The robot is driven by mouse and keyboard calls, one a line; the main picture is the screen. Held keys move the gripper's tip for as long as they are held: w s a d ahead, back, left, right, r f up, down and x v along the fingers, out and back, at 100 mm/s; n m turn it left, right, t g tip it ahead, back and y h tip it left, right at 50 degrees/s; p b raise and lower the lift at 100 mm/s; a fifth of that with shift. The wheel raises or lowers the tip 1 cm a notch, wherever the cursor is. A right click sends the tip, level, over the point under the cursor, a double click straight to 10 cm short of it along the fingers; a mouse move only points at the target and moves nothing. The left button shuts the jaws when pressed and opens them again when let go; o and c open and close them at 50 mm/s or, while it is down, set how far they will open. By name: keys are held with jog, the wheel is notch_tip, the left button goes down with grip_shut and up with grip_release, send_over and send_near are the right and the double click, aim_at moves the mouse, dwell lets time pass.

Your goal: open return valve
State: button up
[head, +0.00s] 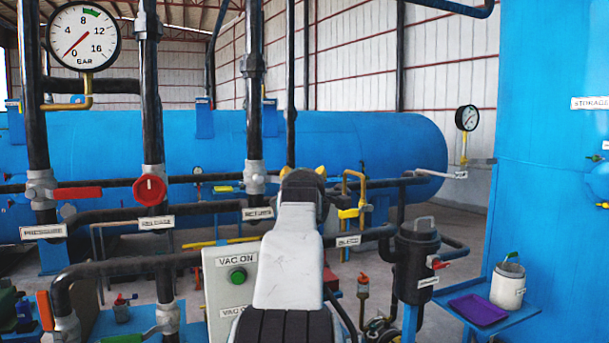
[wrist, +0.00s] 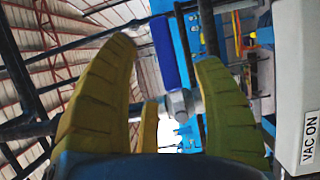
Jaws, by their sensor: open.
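The return valve (head: 254,180) is a grey fitting on a black vertical pipe, with a label (head: 257,213) reading RETURN below it. My arm hides the area just right of it in the head view. In the wrist view, a blue lever handle (wrist: 164,52) on a grey fitting (wrist: 180,104) shows between the fingers; it looks like the return valve's lever. My gripper (head: 302,171) is open, its yellow fingertips just right of the valve in the head view. In the wrist view, my gripper (wrist: 168,54) has a finger either side of the handle, with visible gaps.
A red lever (head: 78,194) marks the pressure valve and a red round knob (head: 150,190) the release valve, both left. A black canister (head: 416,260) and blue shelf (head: 520,318) are at right.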

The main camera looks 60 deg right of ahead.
jog(key=shift+p+x, duration=1.8)
jog(key=shift+x, duration=1.55)
jog(key=shift+o, duration=0.2)
grip_shut()
jog(key=shift+a+r+b, duration=0.1)
jog(key=shift+r+b, duration=0.1)
jog(key=shift+b, duration=0.1)
